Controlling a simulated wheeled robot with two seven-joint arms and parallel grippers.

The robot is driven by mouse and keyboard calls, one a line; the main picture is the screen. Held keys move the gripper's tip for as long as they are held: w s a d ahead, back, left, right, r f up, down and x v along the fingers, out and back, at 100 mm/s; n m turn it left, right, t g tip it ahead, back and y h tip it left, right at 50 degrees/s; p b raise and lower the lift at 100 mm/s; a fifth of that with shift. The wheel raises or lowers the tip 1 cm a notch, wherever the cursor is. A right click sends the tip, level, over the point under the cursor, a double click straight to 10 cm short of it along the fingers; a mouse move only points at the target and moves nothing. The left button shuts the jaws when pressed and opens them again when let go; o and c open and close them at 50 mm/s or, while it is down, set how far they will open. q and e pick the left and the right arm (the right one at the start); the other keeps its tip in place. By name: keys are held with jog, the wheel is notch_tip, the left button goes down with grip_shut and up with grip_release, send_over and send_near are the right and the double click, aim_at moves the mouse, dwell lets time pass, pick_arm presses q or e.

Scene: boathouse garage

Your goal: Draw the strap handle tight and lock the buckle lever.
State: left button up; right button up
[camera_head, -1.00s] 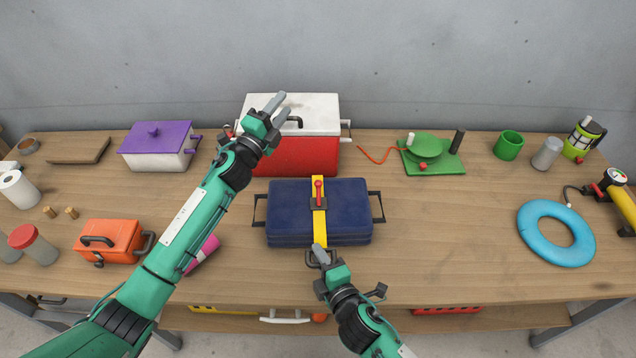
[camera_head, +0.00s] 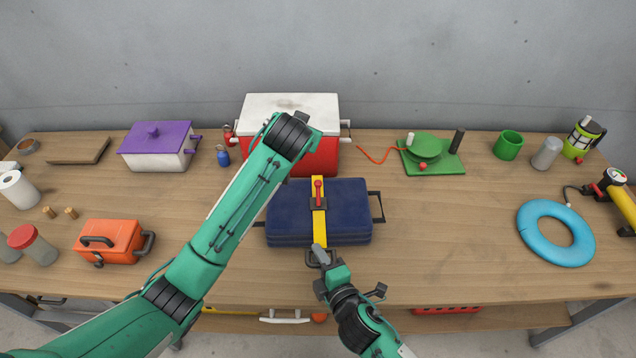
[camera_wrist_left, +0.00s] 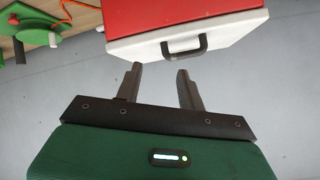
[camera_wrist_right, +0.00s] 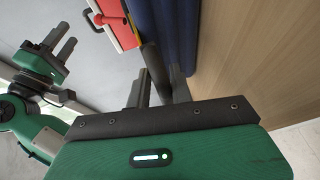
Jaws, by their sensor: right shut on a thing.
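A dark blue case (camera_head: 350,212) lies on the workbench with a yellow strap (camera_head: 319,230) across its middle. On top, a brown buckle (camera_head: 318,204) carries a red lever (camera_head: 318,188), which shows raised in the right wrist view (camera_wrist_right: 108,18). My right gripper (camera_head: 319,250) is shut on the dark strap handle (camera_head: 311,259) at the case's front edge. The handle is partly hidden by the fingers. My left gripper is hidden behind its own arm in the head view. Its fingers are apart and empty in the left wrist view (camera_wrist_left: 160,82).
A red and white cooler (camera_head: 312,160) stands behind the case, close to my left arm. An orange box (camera_head: 112,240) and a purple-lidded pot (camera_head: 160,148) stand left. A blue ring (camera_head: 535,240) lies right.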

aim_at(318, 183)
pick_arm(q)
jog(key=s+d+f+n+g, duration=0.1)
jog(key=s+d+g, duration=0.15)
jog(key=s, duration=0.35)
jog(key=s+d+n+g, duration=0.1)
jog(key=s+d+g, duration=0.1)
jog(key=s+g, duration=0.25)
jog(key=shift+t, duration=0.3)
jog(key=x, duration=1.1)
jog(key=shift+s+a+f, duration=0.15)
jog(key=shift+s+f, duration=0.1)
jog(key=shift+f, duration=0.15)
